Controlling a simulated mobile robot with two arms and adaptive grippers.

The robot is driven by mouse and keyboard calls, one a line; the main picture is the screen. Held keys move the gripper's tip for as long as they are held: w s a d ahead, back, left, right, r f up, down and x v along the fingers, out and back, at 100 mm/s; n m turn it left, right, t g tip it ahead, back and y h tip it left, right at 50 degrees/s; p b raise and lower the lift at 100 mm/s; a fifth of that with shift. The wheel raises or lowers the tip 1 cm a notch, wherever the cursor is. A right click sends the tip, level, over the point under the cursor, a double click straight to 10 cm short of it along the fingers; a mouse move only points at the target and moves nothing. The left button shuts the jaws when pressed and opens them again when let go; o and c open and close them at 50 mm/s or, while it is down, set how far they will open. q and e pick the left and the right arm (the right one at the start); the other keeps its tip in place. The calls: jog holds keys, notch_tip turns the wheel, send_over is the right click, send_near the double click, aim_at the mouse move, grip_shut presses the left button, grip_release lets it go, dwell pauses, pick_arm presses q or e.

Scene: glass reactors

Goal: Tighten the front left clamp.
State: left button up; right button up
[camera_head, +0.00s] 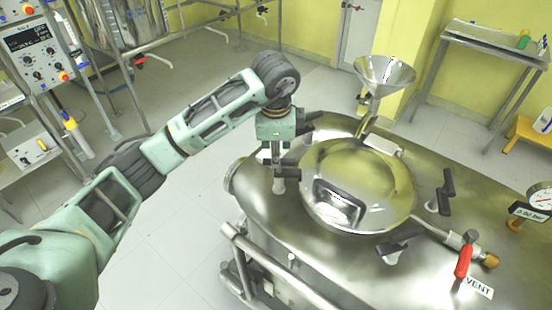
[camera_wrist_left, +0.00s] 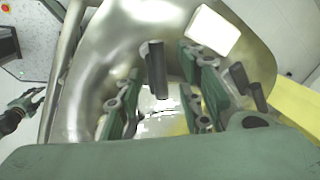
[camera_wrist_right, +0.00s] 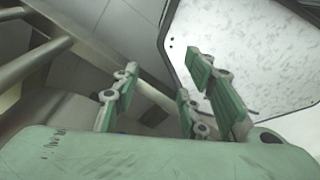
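The steel vessel (camera_head: 460,230) has a round domed lid (camera_head: 350,160) with black-handled clamps around it. The front left clamp (camera_head: 280,185) stands at the lid's left edge, partly hidden by my left gripper (camera_head: 278,150), which points down over it. In the left wrist view, a dark clamp handle (camera_wrist_left: 155,70) shows between the spread fingers of my left gripper (camera_wrist_left: 160,95), with visible gaps on both sides. My right gripper (camera_wrist_right: 165,95) is open and empty in the right wrist view; it is outside the head view.
Other clamps stand at the lid's right (camera_head: 444,192), front right (camera_head: 395,248) and back left (camera_head: 308,127). A steel funnel (camera_head: 385,75) rises behind the lid. A red vent valve handle (camera_head: 464,262) is at right. A rail (camera_head: 270,260) runs along the vessel's front.

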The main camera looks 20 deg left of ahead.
pick_arm(q)
notch_tip(320, 180, up, 7)
jog(key=s, duration=0.1)
jog(key=shift+s+d, duration=0.15)
jog(key=shift+d, duration=0.05)
jog(key=shift+f, duration=0.15)
